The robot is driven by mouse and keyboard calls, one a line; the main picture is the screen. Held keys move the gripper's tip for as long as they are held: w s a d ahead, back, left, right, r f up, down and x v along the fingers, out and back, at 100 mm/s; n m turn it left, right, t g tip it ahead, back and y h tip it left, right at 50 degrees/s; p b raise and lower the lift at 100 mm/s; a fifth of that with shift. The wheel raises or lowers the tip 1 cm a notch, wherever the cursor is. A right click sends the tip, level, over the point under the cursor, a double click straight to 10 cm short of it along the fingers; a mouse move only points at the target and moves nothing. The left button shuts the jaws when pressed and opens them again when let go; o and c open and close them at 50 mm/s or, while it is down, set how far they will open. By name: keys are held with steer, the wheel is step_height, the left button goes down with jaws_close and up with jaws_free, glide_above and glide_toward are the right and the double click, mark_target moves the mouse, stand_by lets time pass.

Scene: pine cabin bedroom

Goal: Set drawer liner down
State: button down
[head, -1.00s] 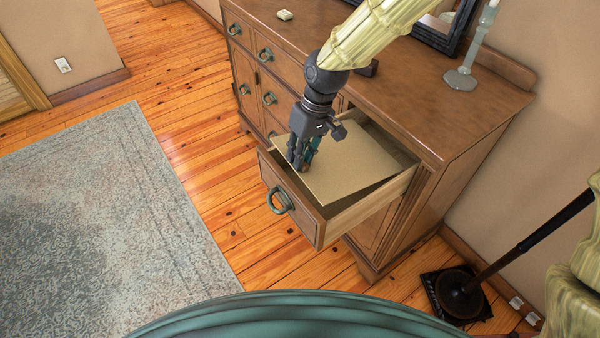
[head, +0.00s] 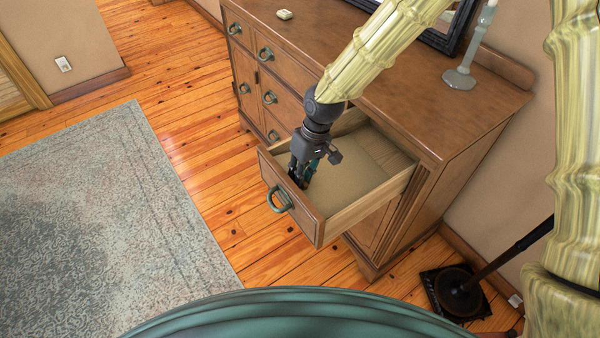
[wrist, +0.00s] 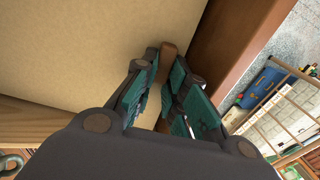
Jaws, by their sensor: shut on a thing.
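The drawer liner (head: 362,172), a flat beige board, is down inside the open drawer (head: 372,206), looking nearly level. Whether it touches the drawer bottom all over cannot be told. My gripper (head: 298,184) reaches down into the drawer just behind its front panel. In the wrist view, its fingers (wrist: 166,68) are shut on a small brown tab (wrist: 168,50) at the edge of the liner (wrist: 90,45). The liner's near edge is partly hidden by my gripper in the head view.
The drawer belongs to a brown wooden dresser (head: 440,110). On its top are a small pale block (head: 284,14), a dark-framed mirror (head: 455,35) and a grey-green candlestick (head: 462,75). A dark stand (head: 462,290) is on the floor at right. The rug (head: 100,220) is clear.

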steer(key=c, duration=1.7)
jaws_free()
steer(key=shift+f, duration=0.1)
steer(key=b+v, duration=0.1)
steer(key=v, duration=1.1)
steer(key=shift+w, duration=0.1)
